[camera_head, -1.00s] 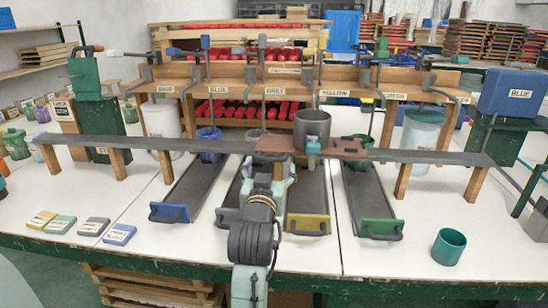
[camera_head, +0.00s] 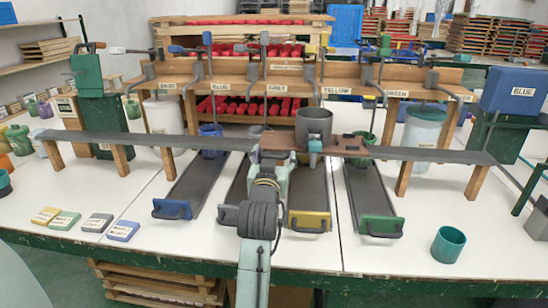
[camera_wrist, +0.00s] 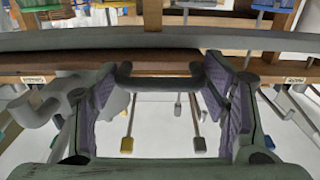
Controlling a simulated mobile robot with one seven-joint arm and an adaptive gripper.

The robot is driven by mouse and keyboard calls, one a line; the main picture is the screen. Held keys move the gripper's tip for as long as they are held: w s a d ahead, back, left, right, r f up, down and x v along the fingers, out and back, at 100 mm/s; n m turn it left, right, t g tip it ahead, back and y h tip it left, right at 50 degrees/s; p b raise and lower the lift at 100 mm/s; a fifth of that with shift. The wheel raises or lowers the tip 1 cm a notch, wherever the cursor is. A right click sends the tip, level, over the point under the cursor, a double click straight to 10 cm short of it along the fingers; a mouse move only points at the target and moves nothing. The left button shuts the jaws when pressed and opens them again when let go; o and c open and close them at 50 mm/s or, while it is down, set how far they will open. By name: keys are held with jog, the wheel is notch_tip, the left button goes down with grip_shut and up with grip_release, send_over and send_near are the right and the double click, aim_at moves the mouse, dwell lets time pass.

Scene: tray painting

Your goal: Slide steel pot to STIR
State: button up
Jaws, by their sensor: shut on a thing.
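The steel pot (camera_head: 314,125) stands upright on a brown wooden carriage (camera_head: 345,148), right of the middle of a long dark rail (camera_head: 215,142). A teal spout or tap (camera_head: 315,150) is at its front. My gripper (camera_head: 272,163) is at the front of the carriage, left of the pot. In the wrist view my gripper (camera_wrist: 160,88) is shut on a dark bar handle (camera_wrist: 160,78), which spans between its purple pads. The pot's body is out of the wrist view. A partly hidden sign, perhaps STIR (camera_head: 104,147), shows on a green stand (camera_head: 97,110) at the left.
The rail stands on wooden legs above the white table (camera_head: 130,195). Trays with blue (camera_head: 172,209), yellow (camera_head: 309,221) and green (camera_head: 381,226) fronts run beneath it. A teal cup (camera_head: 448,245) stands front right; several small coloured blocks (camera_head: 97,223) lie front left. The rail's top left of the carriage looks clear.

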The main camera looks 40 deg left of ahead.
jog(key=c, duration=0.9)
